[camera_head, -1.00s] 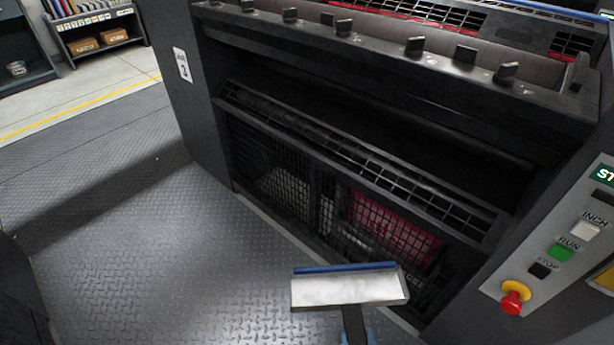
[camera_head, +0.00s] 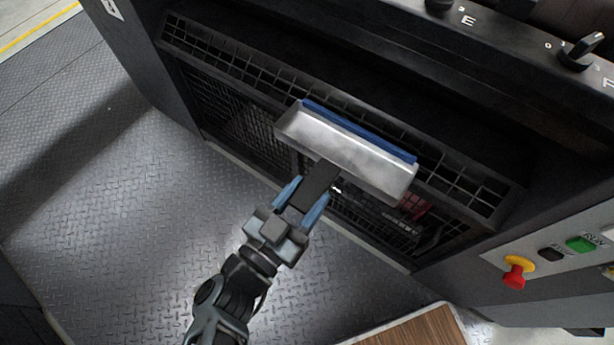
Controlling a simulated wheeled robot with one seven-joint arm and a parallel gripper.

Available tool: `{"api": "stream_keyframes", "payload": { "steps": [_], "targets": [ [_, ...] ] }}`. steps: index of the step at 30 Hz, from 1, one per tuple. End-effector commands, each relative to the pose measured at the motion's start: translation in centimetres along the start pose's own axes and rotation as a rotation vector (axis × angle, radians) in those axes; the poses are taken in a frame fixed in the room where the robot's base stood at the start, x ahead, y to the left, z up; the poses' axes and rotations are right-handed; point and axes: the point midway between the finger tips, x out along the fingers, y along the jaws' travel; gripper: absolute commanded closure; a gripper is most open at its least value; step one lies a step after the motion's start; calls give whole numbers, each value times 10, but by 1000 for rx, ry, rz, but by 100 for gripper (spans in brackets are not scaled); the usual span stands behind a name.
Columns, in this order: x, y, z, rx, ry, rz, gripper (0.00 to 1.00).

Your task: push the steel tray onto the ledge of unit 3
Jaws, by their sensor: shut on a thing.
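The steel tray (camera_head: 345,155) is a shallow metal trough with a blue strip along its far edge and a dark handle (camera_head: 318,186). My gripper (camera_head: 303,200) has its blue fingers shut on the handle. The tray is tilted in the picture and lies in front of the gridded ledge (camera_head: 215,48) of the dark unit, overlapping the ledge in view. I cannot tell whether the two touch. The tray hides the middle of the ledge. The unit's label (camera_head: 113,8) is cut off at the top left, and I cannot read it surely.
A control panel (camera_head: 560,255) with a green button and a red stop knob (camera_head: 516,272) is at the right. Dark knobs (camera_head: 580,50) line the rail above. A wooden board (camera_head: 410,332) is at the bottom. The steel plate floor (camera_head: 130,230) at left is clear.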

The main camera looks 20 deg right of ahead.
Motion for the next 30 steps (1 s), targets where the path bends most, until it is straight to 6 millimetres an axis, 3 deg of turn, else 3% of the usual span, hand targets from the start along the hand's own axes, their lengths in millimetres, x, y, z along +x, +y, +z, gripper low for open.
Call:
{"api": "stream_keyframes", "payload": {
  "steps": [30],
  "targets": [
    [85,1,-1,-1,3,3,96]
  ]
}}
